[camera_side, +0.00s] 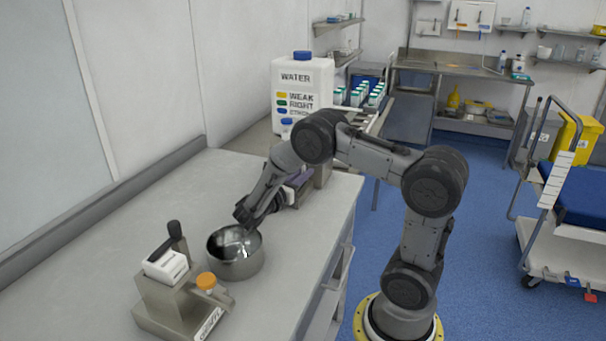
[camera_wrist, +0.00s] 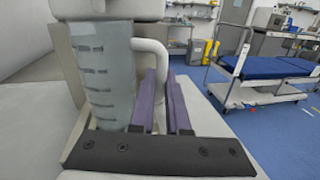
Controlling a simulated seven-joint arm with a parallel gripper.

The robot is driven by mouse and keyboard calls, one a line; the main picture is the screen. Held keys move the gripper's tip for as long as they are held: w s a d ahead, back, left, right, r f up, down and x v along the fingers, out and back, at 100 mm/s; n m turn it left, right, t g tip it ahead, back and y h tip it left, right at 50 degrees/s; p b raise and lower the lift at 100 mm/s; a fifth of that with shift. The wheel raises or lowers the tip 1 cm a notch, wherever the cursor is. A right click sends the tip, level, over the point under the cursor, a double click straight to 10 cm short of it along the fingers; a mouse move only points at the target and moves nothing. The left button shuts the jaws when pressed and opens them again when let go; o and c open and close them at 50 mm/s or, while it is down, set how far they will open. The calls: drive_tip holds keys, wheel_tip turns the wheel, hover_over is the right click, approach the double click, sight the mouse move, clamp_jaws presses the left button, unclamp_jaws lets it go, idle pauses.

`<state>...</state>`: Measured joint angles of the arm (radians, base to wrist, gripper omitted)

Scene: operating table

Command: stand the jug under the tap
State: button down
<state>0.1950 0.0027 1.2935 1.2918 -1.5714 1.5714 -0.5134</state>
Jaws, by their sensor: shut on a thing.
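The jug (camera_wrist: 108,80) is clear with dark graduation marks and looks upright in the wrist view. Its white handle (camera_wrist: 162,65) lies between the purple fingers of my gripper (camera_wrist: 165,112), which are shut on it. The jug's foot is partly hidden by my gripper's dark bar, so I cannot tell whether it rests on anything. A white block (camera_wrist: 110,8) is close above the jug. In the side view the white water container (camera_side: 303,85) stands behind my gripper (camera_side: 303,180). The tap's outlet is not clearly visible, and my arm hides most of the jug there.
A steel bowl (camera_side: 236,256) stands on the counter (camera_side: 115,225), close to my forearm. Nearer the camera is a metal device (camera_side: 165,300) with an orange cap. Small bottles (camera_side: 365,95) stand right of the container. A blue-topped trolley (camera_side: 580,195) is at the right.

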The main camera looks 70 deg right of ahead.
drive_tip(key=shift+f, duration=0.15)
drive_tip(key=c, duration=0.9)
unclamp_jaws()
